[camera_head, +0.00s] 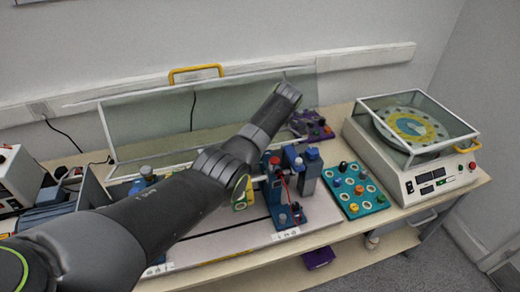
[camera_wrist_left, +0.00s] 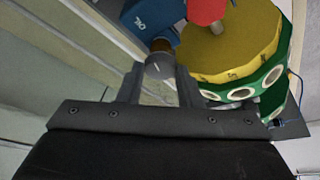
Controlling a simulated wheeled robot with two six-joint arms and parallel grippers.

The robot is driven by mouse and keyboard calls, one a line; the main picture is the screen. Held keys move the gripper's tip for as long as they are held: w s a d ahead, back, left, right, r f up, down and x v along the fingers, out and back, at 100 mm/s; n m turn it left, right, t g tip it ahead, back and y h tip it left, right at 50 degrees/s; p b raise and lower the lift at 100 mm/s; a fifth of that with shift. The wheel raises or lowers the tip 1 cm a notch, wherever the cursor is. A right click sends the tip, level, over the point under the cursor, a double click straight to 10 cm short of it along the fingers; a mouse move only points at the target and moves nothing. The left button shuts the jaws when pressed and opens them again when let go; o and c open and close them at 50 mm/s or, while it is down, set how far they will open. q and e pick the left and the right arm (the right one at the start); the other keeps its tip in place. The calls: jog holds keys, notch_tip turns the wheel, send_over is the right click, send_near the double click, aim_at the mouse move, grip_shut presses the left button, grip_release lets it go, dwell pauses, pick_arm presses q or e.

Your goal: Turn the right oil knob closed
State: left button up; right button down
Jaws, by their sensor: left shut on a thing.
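In the left wrist view, a grey round oil knob (camera_wrist_left: 160,66) with a pale mark line sits on a brownish collar below a blue housing (camera_wrist_left: 154,18) with white lettering. My left gripper (camera_wrist_left: 160,80) is shut on this knob, one finger at each side. In the head view my left arm crosses the bench and hides the knob and gripper. A blue stand (camera_head: 290,215) with red and white parts is just right of the arm. The right gripper is not in view.
A yellow disc (camera_wrist_left: 232,50) with a green edge lies close right of the fingers. A teal knob board (camera_head: 353,190), a white machine with a glass-covered turntable (camera_head: 408,125) and a purple knob board (camera_head: 312,127) stand around. A clear panel (camera_head: 150,122) is behind.

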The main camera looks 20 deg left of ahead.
pick_arm(q)
jog(key=n+b, duration=0.1)
jog(key=b, duration=0.1)
jog(key=n+g+b, duration=0.1)
jog(key=b, duration=0.1)
jog(key=shift+w+f+n, duration=0.15)
jog(key=shift+f+n, duration=0.1)
jog(key=shift+n, duration=0.15)
jog(key=shift+r+n+g+b, duration=0.15)
jog(key=shift+n+g+b, duration=0.15)
jog(key=shift+n+b, duration=0.5)
jog(key=shift+a, duration=0.1)
jog(key=o, duration=1)
jog(key=shift+r, duration=0.15)
